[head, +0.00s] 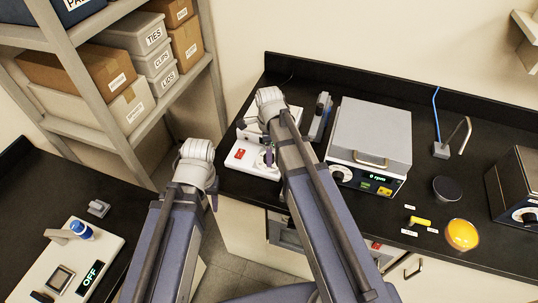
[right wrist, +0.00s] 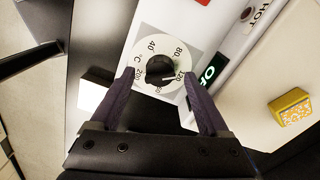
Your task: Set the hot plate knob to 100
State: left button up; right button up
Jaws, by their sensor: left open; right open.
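The hot plate (head: 241,164) is the white unit at the left end of the back bench, partly hidden by my right arm. In the right wrist view its knob (right wrist: 158,68) is black, on a round white scale marked 40 to 200 °C. A pale mark on the knob seems to point near 120; the exact reading is unclear. My right gripper (right wrist: 158,88) is open, with its purple fingers on either side of the dial; contact with the knob cannot be seen. My left gripper (head: 213,198) is open and mostly hidden behind its own arm, left of the hot plate.
A green display (right wrist: 207,75) and a HOT label are beside the knob. A yellow sponge (right wrist: 290,106) lies right of it. Shelves (head: 130,150) rise at left; a left bench holds another OFF-display unit (head: 108,246).

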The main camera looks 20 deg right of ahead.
jog(key=shift+r+p, duration=3.8)
jog(key=shift+r, duration=0.15)
jog(key=shift+r, duration=0.1)
notch_tip(320, 180, up, 8)
jog(key=p, duration=0.8)
jog(key=shift+f, duration=0.2)
